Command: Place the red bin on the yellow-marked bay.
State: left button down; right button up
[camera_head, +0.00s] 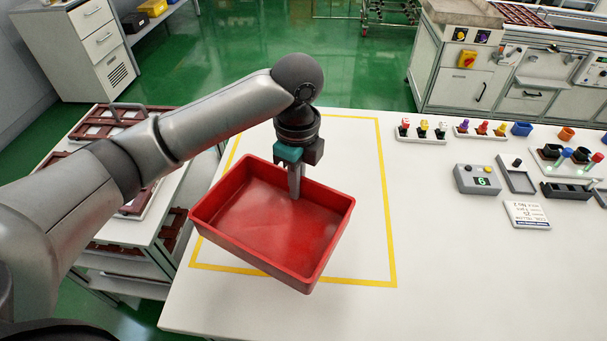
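The red bin (265,225) is an open, empty, shallow box turned at an angle in the middle of the head view. It is over the yellow-marked bay (388,220), a yellow outline on the white table. Its left corner and near corner overlap the outline in the picture. I cannot tell whether its base touches the table or is slightly above it. My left gripper (294,190) points down at the bin's far wall. One finger shows inside the bin; the wall hides the other, and the fingers appear closed on the rim. My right gripper is not in view.
Right of the bay stand racks of coloured pieces (422,131), a grey box with a green display (478,180) and a white sign (526,215). A shelf cart (155,225) is left of the table. The table's near right is clear.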

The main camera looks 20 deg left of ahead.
pick_arm(q)
jog(key=w+r+m+p, duration=0.1)
jog(key=w+r+m, duration=0.4)
jog(key=r+m, duration=0.6)
jog(key=f+m+b, duration=0.1)
jog(key=f, duration=0.6)
jog(key=f+b, duration=0.1)
jog(key=f, duration=0.6)
jog(key=f+m+b, duration=0.1)
jog(key=f, duration=0.7)
jog(key=shift+w+m, duration=0.2)
jog(key=shift+m, duration=0.1)
jog(key=shift+f, duration=0.1)
jog(key=c, duration=1.4)
grip_release()
jog(key=shift+c, duration=0.2)
jog(key=o, duration=0.4)
